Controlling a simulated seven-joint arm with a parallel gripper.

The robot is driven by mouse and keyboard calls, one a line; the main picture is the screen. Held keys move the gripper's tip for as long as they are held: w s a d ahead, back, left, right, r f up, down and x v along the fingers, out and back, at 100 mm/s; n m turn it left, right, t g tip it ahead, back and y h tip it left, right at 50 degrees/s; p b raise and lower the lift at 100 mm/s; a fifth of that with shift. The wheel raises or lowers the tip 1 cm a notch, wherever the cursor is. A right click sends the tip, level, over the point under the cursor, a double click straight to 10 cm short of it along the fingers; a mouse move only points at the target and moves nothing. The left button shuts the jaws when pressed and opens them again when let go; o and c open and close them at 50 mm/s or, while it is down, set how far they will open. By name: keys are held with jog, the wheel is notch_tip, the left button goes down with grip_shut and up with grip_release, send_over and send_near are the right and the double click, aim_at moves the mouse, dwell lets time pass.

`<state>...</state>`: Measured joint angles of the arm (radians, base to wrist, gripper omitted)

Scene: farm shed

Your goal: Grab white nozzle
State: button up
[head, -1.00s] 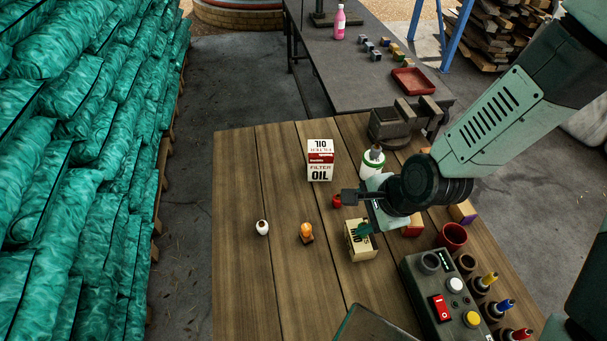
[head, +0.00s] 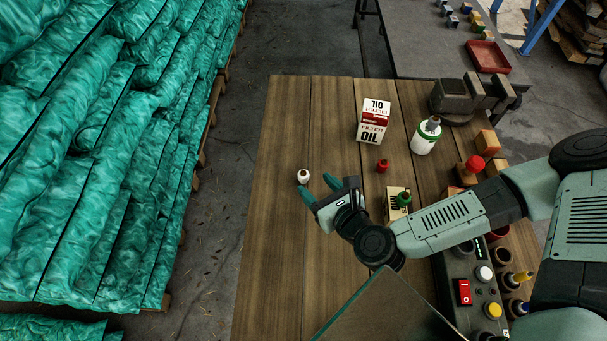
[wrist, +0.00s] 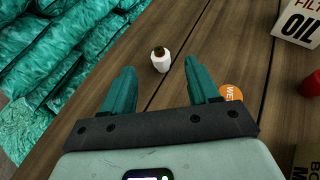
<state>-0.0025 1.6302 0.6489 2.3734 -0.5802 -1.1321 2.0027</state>
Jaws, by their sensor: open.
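The white nozzle (head: 303,176) is a small white piece with a dark brown top. It stands on the wooden table (head: 262,215) near its left side. In the wrist view the nozzle (wrist: 161,58) is ahead of the fingertips, roughly midway between them. My gripper (head: 318,187) is open and empty, just right of and nearer than the nozzle in the head view, apart from it. Both teal fingers of my gripper (wrist: 158,72) show in the wrist view. An orange piece (wrist: 231,92) is partly hidden beside the right finger.
An oil filter box (head: 371,130), a red piece (head: 383,166) and a white-green bottle (head: 427,137) stand to the right. A control box (head: 463,292) is at front right. The table's left side is clear.

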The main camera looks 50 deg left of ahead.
aim_at(305, 175)
jog(key=x, duration=0.7)
jog(key=shift+c, duration=0.2)
jog(key=c, duration=1)
